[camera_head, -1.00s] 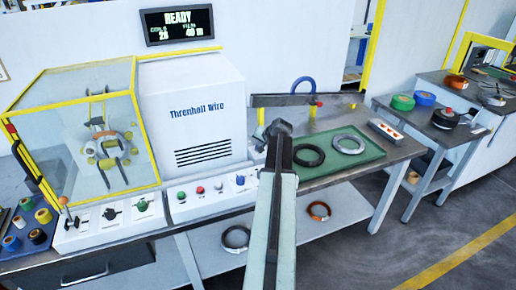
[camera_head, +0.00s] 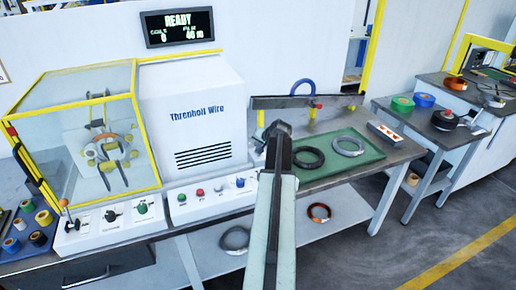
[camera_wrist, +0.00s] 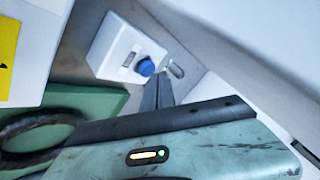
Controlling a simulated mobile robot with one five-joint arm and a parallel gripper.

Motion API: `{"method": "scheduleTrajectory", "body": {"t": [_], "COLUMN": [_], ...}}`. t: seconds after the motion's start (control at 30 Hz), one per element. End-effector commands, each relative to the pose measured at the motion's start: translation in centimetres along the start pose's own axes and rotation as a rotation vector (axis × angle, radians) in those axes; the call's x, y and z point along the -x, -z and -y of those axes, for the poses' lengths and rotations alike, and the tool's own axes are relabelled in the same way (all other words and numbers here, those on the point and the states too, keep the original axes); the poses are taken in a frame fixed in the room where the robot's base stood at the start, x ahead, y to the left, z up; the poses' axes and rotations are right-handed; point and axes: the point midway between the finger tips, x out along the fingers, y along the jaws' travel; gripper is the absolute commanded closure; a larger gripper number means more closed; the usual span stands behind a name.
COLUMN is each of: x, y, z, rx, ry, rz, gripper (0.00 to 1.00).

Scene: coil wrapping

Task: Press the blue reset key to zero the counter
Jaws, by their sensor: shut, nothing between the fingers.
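The blue reset key (camera_head: 240,182) is a round blue button on a white box at the right end of the control row. It also shows close up in the wrist view (camera_wrist: 146,67). In that view my gripper's dark, shut fingers (camera_wrist: 162,80) are just beside the key, apart from it as far as I can tell. They hold nothing. In the head view my arm hides the gripper. The counter display (camera_head: 180,25) reads READY, with a 0 at left and what looks like 40 at right.
Red and green buttons (camera_head: 200,192) sit left of the blue key. The white Threnholl Wire cabinet (camera_head: 190,110) rises behind. A green tray (camera_head: 368,163) with black and grey coils lies right of my arm. A yellow-framed guard (camera_head: 85,140) stands at left.

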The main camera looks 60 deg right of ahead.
Motion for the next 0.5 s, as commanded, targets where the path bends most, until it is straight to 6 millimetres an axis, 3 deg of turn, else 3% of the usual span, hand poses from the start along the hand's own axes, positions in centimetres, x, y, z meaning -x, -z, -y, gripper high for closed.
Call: {"method": "scheduleTrajectory", "body": {"t": [0.5], "x": [0.88], "y": [0.66], "z": [0.66], "rx": [0.000], "ry": [0.000], "rz": [-0.001], "gripper": [1.00]}}
